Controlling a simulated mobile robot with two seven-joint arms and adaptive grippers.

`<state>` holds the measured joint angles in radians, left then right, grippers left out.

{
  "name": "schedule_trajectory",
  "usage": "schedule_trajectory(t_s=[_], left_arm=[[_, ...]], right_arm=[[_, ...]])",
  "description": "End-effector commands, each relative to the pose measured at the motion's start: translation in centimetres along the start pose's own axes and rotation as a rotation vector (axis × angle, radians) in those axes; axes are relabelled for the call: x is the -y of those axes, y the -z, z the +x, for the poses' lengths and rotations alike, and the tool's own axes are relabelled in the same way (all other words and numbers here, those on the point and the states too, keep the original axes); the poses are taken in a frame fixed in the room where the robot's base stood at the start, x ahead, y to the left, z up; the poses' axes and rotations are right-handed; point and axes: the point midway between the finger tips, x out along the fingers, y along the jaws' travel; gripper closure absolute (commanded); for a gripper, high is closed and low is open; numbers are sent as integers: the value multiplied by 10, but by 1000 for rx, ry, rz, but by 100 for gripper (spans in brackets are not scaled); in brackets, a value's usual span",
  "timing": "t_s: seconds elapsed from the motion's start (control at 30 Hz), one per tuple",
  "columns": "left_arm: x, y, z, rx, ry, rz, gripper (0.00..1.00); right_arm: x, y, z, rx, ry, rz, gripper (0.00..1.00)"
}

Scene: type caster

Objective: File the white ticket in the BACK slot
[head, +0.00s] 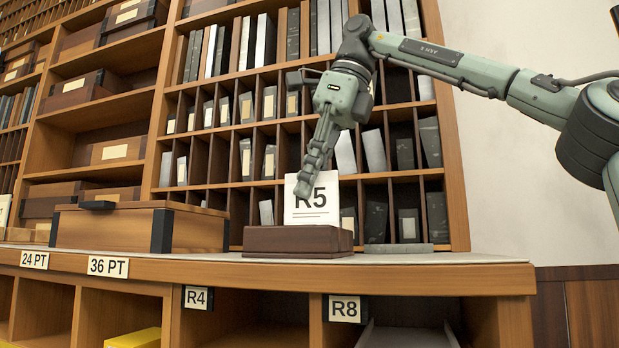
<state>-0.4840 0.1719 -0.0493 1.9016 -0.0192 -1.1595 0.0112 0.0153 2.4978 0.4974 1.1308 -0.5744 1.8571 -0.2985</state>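The white ticket (322,206), marked "R5", is upright at the dark brown wooden block (298,241) on the counter. The ticket's lower edge meets the block's top; the slots do not show, so I cannot tell whether it sits in one or is held above. My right gripper (303,188) comes down from above, with its fingertips in front of the ticket's upper left part. The fingers are seen nearly edge-on and overlap, so their opening and any grip on the ticket cannot be told. My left gripper is out of view.
A wooden box (120,228) stands on the counter (420,275) left of the block. A flat grey piece (398,248) lies to its right. Shelves of grey blocks (375,150) rise close behind. Labelled open compartments, including "R4" (197,298) and "R8" (345,309), are below.

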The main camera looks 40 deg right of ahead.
Motion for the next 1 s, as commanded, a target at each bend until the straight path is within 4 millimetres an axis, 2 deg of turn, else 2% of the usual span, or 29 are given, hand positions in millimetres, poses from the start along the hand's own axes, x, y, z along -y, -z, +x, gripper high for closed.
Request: schedule_trajectory(t_s=[0.6, 0.63, 0.8, 1.0], left_arm=[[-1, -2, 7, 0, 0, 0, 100], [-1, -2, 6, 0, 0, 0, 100], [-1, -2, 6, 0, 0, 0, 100], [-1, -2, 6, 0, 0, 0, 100]], right_arm=[[0, 5, 12, 0, 0, 0, 100], [0, 5, 11, 0, 1, 0, 93], [0, 5, 11, 0, 0, 0, 72], [0, 5, 11, 0, 0, 0, 71]])
